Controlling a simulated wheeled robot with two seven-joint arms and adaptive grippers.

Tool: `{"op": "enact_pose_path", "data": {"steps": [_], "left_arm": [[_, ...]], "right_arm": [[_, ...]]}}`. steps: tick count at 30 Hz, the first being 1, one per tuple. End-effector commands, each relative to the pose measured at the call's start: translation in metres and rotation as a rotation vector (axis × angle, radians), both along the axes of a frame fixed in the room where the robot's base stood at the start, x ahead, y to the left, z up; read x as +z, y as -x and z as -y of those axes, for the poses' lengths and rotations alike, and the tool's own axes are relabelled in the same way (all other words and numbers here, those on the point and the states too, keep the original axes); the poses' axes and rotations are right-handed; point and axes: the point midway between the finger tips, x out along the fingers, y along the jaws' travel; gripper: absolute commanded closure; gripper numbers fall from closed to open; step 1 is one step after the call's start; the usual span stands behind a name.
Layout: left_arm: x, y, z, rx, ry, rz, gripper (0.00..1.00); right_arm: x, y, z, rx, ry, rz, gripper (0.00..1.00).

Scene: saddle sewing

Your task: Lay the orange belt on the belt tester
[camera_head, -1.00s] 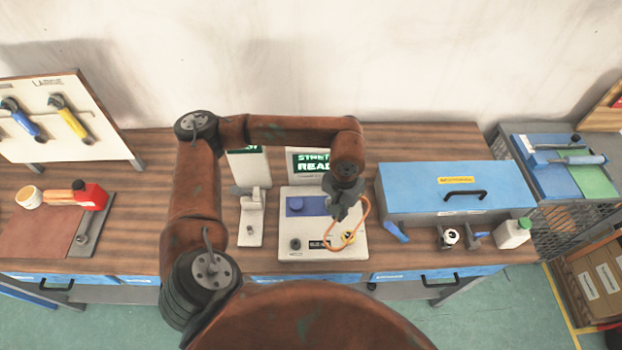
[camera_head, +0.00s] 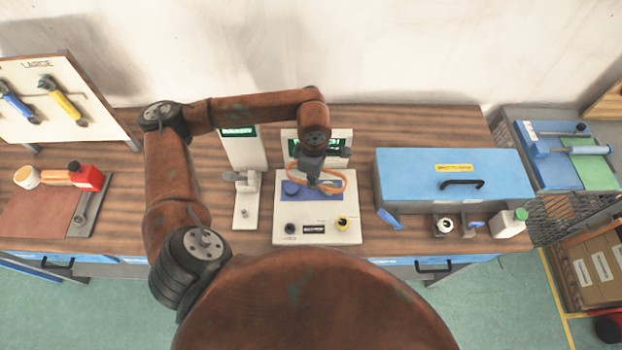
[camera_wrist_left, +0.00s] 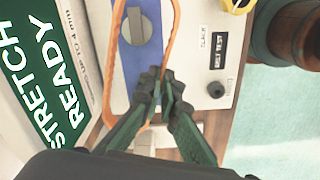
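The orange belt (camera_head: 342,187) is a thin loop; it also shows in the wrist view (camera_wrist_left: 119,22). My left gripper (camera_head: 322,184) is shut on one side of the loop, its fingertips (camera_wrist_left: 166,82) pinching it. The loop is over the blue panel and, in the wrist view, frames the grey pulley (camera_wrist_left: 137,27). I cannot tell whether it touches it. My right gripper is out of view.
A green-lit screen (camera_wrist_left: 50,70) reading "STRETCH READY" stands behind the tester. A white stand device (camera_head: 245,212) is to its left, a blue case (camera_head: 450,190) to its right. Bare wood shows between left mat and stand.

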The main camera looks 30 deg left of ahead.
Motion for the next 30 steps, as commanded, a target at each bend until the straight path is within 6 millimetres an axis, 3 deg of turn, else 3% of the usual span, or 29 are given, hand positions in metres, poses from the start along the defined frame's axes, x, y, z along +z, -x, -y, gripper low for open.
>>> {"op": "enact_pose_path", "data": {"steps": [3,9,18,26,30], "left_arm": [[0.0,0.001,-0.004,0.183,-0.001,0.001,1.0],[-0.001,0.001,-0.007,0.324,-0.002,0.001,1.0],[-0.002,0.001,-0.008,0.334,-0.002,0.001,1.0],[-0.003,0.001,-0.007,0.333,-0.001,0.002,1.0],[-0.014,0.001,-0.007,0.333,-0.002,0.001,1.0]], "right_arm": [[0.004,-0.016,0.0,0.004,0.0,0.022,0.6],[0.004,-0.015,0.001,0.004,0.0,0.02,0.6],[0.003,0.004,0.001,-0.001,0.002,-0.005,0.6],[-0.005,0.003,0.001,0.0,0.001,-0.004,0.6],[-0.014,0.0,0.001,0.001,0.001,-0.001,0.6]]}}
